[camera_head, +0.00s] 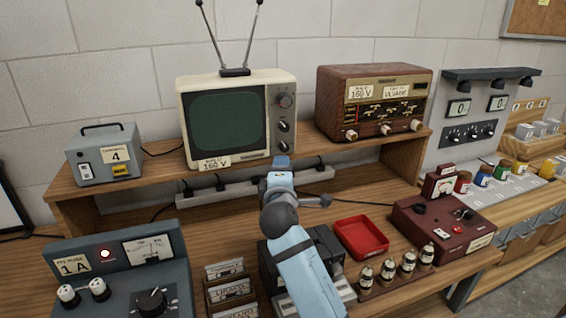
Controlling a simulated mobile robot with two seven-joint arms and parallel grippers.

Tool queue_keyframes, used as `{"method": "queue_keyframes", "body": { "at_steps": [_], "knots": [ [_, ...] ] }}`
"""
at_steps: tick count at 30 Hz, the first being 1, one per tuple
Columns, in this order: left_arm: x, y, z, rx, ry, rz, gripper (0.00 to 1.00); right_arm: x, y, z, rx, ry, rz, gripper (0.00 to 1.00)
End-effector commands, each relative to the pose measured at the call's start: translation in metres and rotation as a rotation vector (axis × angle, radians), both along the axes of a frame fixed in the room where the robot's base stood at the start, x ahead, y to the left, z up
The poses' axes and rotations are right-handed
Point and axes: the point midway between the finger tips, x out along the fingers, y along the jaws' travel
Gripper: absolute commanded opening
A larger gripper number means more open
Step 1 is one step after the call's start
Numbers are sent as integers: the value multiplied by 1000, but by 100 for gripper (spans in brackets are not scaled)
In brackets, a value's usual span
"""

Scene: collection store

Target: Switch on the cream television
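The cream television (238,118) stands on the upper wooden shelf, with a dark, blank screen (228,120). A large dial (284,101), an upper knob (284,126) and a lower knob (284,146) sit in a column on the right of its front. A label reading 160 V (214,163) is below the screen. My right gripper (281,162) points at the television, just under the lower knob in the picture. I cannot tell whether it touches the television, or how its fingers stand. My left gripper is out of view.
A power strip (232,187) runs behind the gripper. A brown radio (374,102) stands right of the television, a grey box marked 4 (104,154) left. Below are a grey meter unit (125,265), a red tray (361,237) and several valves (408,263).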

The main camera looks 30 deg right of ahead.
Motion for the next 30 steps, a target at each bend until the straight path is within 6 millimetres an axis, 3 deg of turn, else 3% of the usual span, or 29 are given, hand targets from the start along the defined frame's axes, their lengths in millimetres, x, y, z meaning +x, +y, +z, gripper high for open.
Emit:
{"method": "queue_keyframes", "body": {
  "at_steps": [3,9,30],
  "knots": [
    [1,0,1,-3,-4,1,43,-16,11,-2,1,-1,1,54],
    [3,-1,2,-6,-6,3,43,-27,19,-2,1,-1,0,54],
    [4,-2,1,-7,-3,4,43,-28,20,-2,0,0,0,54]
  ]
}}
